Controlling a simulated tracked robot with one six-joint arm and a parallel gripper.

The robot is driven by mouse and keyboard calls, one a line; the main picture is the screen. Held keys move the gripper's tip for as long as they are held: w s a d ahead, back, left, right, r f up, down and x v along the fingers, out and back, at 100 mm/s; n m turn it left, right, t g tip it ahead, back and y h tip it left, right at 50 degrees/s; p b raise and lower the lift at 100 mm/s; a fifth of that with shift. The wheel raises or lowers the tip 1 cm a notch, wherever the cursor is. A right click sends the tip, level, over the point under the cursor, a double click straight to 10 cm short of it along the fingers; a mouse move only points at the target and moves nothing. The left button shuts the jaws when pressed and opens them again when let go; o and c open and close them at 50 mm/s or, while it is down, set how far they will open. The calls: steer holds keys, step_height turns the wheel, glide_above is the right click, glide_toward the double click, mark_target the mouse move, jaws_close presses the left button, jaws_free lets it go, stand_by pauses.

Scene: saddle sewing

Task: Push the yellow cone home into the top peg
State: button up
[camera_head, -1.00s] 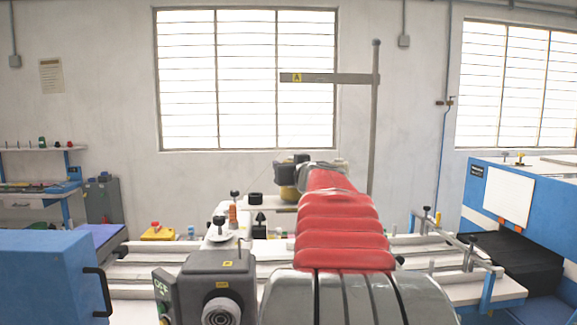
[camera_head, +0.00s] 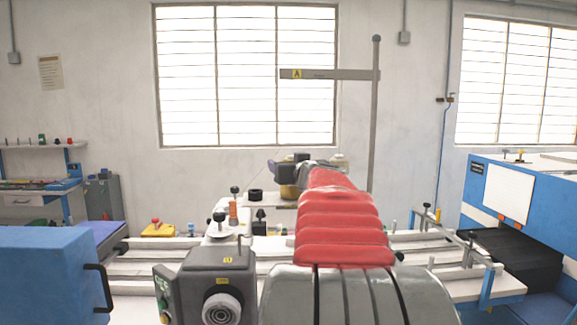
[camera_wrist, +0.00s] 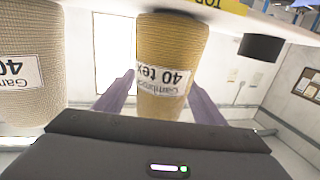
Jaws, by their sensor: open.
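The yellow cone (camera_wrist: 168,58) fills the middle of the wrist view, its printed "40 tex" label upside down. My gripper (camera_wrist: 160,80) is open, with one purple finger on each side of the cone's lower part in the picture. I cannot tell whether the fingers touch it. The cone's upper end meets a white bar with a yellow "TOP" tag (camera_wrist: 208,3). The peg itself is hidden. In the head view, a small part of the yellow cone (camera_head: 289,191) shows below the dark end of my arm.
A larger beige cone (camera_wrist: 30,65) stands close on the left in the wrist view. A black cylinder (camera_wrist: 261,47) sits on the right. In the head view, a post with a crossbar (camera_head: 373,120) rises behind my red-covered arm, and a blue cabinet (camera_head: 50,277) is at left.

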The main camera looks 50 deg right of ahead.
steer(key=shift+s, duration=0.1)
steer(key=f+v, duration=0.1)
steer(key=v, duration=1.2)
steer(key=shift+s+a+r, duration=0.25)
steer(key=shift+a+r, duration=0.05)
steer(key=shift+r, duration=0.05)
stand_by(0.3)
steer(key=w+a+f+n+y, duration=0.1)
steer(key=w+a+f, duration=0.2)
steer(key=w+a, duration=0.5)
steer(key=w+a+f+n+y, duration=0.1)
steer(key=w+a+f, duration=0.2)
steer(key=w+a, duration=0.45)
steer(key=s+a+f+n+g+y, duration=0.2)
steer(key=s+a+f+g+y, duration=0.2)
steer(key=s+a+f, duration=0.6)
steer(key=s+a+f+n+g+y, duration=0.3)
steer(key=s+a+f, duration=0.8)
steer(key=a+f, duration=0.4)
steer(key=a+g+y, duration=0.1)
steer(key=a, duration=0.3)
steer(key=shift+a+f, duration=0.25)
steer(key=shift+f, duration=0.05)
steer(key=shift+s, duration=0.1)
